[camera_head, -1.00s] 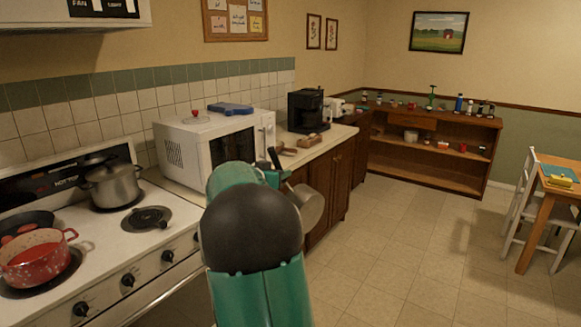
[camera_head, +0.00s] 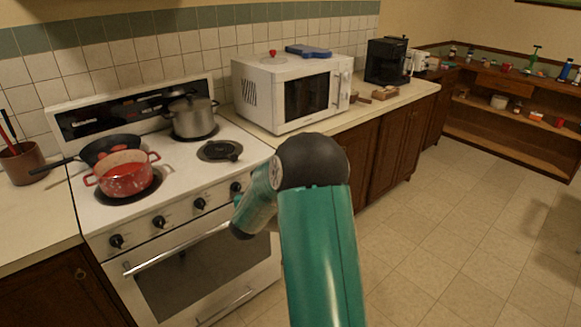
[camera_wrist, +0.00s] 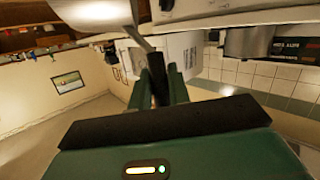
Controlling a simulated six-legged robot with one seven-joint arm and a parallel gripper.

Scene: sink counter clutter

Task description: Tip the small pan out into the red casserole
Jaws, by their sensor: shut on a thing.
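The red casserole (camera_head: 124,182) stands on the front left burner of the stove, its open top facing up. My gripper (camera_wrist: 159,76) is shut on the dark handle of the small pan (camera_wrist: 95,13). The pan's pale metal body lies beyond the fingertips at the top edge of the wrist view, partly cut off. Its contents cannot be seen. In the head view my arm hides the gripper and the pan, which are right of the casserole and in front of the stove.
A black frying pan (camera_head: 103,147) sits behind the casserole, its handle pointing left. A steel pot (camera_head: 192,117) stands on the back right burner. A microwave (camera_head: 290,92) stands right of the stove, and a utensil crock (camera_head: 21,163) stands left.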

